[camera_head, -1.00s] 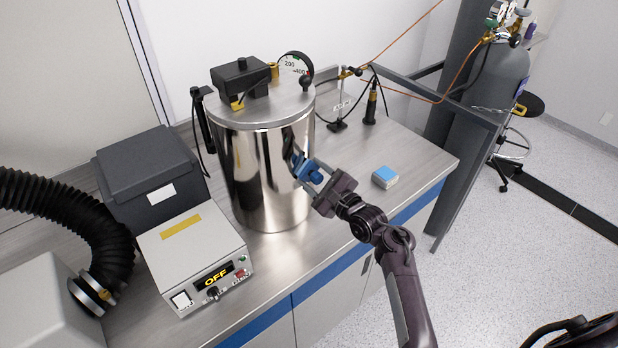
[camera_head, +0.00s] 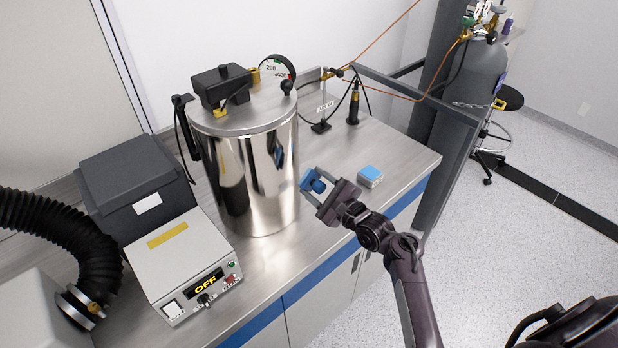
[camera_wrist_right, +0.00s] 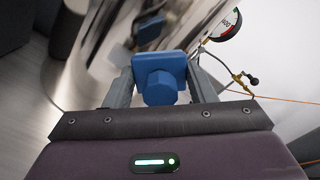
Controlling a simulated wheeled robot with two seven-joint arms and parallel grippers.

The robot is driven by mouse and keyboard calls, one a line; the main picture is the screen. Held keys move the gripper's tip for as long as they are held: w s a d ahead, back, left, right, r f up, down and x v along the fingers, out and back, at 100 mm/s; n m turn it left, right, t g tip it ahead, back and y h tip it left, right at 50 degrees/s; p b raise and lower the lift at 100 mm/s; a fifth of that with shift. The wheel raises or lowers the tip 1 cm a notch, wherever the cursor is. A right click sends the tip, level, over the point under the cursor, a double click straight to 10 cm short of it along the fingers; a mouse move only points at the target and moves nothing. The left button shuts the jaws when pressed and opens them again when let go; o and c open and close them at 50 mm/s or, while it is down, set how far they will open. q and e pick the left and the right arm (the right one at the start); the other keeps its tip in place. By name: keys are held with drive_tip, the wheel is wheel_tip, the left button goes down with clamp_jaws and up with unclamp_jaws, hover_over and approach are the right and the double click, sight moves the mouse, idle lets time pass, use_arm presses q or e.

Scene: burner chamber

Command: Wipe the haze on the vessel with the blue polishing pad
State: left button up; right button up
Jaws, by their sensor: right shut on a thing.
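The vessel (camera_head: 265,185) is a tall shiny steel cylinder with a flat lid, standing upright on the bench. Its wall also fills the upper part of the right wrist view (camera_wrist_right: 100,60). My right gripper (camera_head: 317,188) is shut on the blue polishing pad (camera_head: 308,181), holding it by its knob. In the right wrist view the pad (camera_wrist_right: 160,66) faces the vessel wall, where a dark blue reflection shows. The head view shows a gap between pad and wall. I cannot make out any haze on the steel. My left gripper is not in view.
A blue-topped white block (camera_head: 370,176) lies on the bench right of the gripper. A control box reading OFF (camera_head: 185,262) and a dark box (camera_head: 130,180) stand left of the vessel. The bench front right is clear.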

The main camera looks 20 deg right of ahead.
drive_tip(key=shift+s+d, duration=0.25)
drive_tip(key=shift+s, duration=0.35)
drive_tip(key=shift+s, duration=0.15)
drive_tip(key=shift+v, duration=1.45)
drive_tip(key=b, duration=0.5)
approach(277, 191)
drive_tip(key=b+x, duration=0.3)
drive_tip(key=x, duration=0.1)
drive_tip(key=shift+r+b, duration=0.1)
drive_tip(key=shift+b, duration=0.2)
drive_tip(key=shift+x, duration=1.05)
